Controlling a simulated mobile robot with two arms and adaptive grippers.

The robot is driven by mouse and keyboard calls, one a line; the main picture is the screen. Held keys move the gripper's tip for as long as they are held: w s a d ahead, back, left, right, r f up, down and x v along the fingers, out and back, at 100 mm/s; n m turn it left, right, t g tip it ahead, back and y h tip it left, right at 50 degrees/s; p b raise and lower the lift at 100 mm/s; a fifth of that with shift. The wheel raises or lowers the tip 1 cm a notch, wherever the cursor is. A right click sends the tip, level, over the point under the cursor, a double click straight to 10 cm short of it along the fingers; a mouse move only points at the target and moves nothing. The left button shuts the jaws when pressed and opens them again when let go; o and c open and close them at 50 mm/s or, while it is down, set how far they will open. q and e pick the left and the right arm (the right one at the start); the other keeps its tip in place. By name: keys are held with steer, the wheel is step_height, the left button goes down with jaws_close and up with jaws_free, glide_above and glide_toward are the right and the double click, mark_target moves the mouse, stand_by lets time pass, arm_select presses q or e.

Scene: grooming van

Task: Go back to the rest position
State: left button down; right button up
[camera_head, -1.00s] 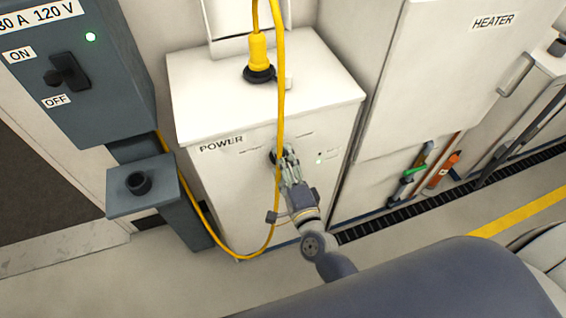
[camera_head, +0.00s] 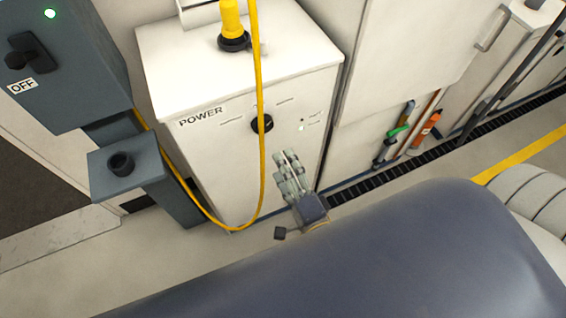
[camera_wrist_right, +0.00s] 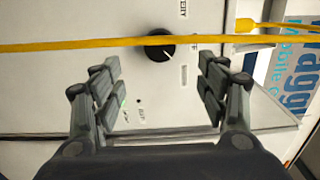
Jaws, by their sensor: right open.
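My right gripper (camera_head: 288,173) is open and empty in front of the white POWER cabinet (camera_head: 215,165), below its black knob (camera_head: 262,124). In the right wrist view the two fingers of the gripper (camera_wrist_right: 160,90) stand wide apart. The black knob (camera_wrist_right: 160,45) shows beyond them, clear of both fingertips. A yellow cable crosses in front of the knob's edge there. My left gripper is not in view.
A grey switch box (camera_head: 75,70) and post (camera_head: 125,175) stand at left. Coloured tools (camera_head: 397,133) hang at right.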

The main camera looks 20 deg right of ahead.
stand_by(0.3)
steer(key=s+f+n+g+y, duration=0.1)
steer(key=s+f+n+g, duration=0.25)
steer(key=f, duration=0.65)
steer(key=s+f+n+g, duration=0.2)
steer(key=f+n, duration=0.2)
steer(key=f, duration=0.5)
steer(key=s+f+n+g+y, duration=0.1)
steer(key=s+f+n+g, duration=0.25)
steer(key=f, duration=0.65)
steer(key=s+d+f+n+g+h, duration=0.1)
steer(key=s+d+f+n+g, duration=0.3)
steer(key=s+f, duration=0.4)
steer(key=s+d+f+n+g+h, duration=0.1)
steer(key=s+d+f+n+g, duration=0.3)
steer(key=s+f, duration=0.5)
steer(key=s+n, duration=0.1)
steer(key=s, duration=0.3)
steer(key=shift+s+d+h, duration=0.2)
steer(key=shift+s+h, duration=0.1)
